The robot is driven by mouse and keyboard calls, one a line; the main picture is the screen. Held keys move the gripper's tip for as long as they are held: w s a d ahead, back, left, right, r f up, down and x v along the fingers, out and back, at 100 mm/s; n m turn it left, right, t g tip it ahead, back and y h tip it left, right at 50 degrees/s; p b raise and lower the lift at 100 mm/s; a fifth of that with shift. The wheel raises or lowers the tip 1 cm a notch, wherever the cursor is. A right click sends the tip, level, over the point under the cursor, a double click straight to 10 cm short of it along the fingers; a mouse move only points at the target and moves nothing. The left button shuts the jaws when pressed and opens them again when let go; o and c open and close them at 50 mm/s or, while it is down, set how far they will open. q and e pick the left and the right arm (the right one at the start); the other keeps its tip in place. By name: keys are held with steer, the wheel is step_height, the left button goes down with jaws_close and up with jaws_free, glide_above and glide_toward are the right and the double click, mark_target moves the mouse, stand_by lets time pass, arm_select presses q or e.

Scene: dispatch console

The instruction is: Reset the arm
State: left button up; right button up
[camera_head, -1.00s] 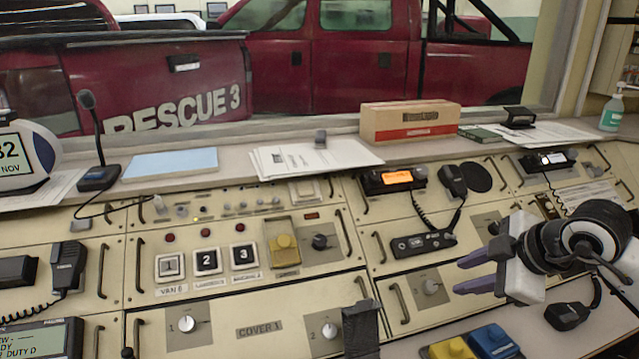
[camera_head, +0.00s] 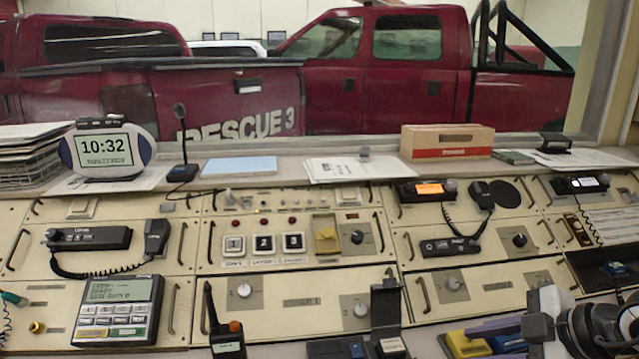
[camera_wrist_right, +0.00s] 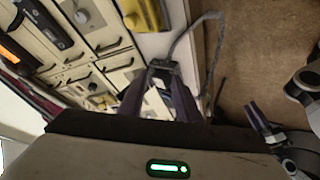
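My right gripper (camera_head: 474,343) is at the lower right of the head view, its two purple fingers pointing left and apart. It is beside the yellow block (camera_head: 463,346) and the blue block (camera_head: 508,343) at the console's front edge; contact cannot be told. My left arm and gripper are not in view.
The sloped console carries numbered buttons (camera_head: 264,243), a yellow switch (camera_head: 326,238), radios (camera_head: 450,246) and a phone-like keypad unit (camera_head: 117,308). A raised black cover (camera_head: 386,302) and a handheld radio (camera_head: 227,338) stand near the front. A cardboard box (camera_head: 447,142) sits on the back ledge.

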steer(key=s+a+r+n+t+y, duration=0.1)
steer(key=s+a+y, duration=0.1)
steer(key=a+y, duration=0.4)
steer(key=s+a+r+t+y, duration=0.1)
steer(key=s+a+t+y, duration=0.15)
steer(key=a, duration=0.55)
steer(key=s+d+f+m+t+h+p, duration=0.1)
steer(key=d+f+m+t+h, duration=0.2)
steer(key=f+m+h, duration=0.3)
steer(key=d+f+m+t+h, duration=0.2)
steer(key=d+f+m+h, duration=0.15)
steer(key=f+m, duration=0.35)
steer(key=s+a+f+g, duration=0.2)
steer(key=s+f+g, duration=0.1)
steer(key=s+f, duration=0.4)
steer(key=s+a+f+g+h, duration=0.1)
steer(key=s+a+f+g, duration=0.2)
steer(key=s+f, duration=0.4)
step_height(320, 180, down, 3)
steer(key=shift+s+r+m+g+h, duration=0.1)
steer(key=shift+s+m+g+h, duration=0.25)
steer(key=shift+g, duration=0.2)
steer(key=shift+w, duration=0.15)
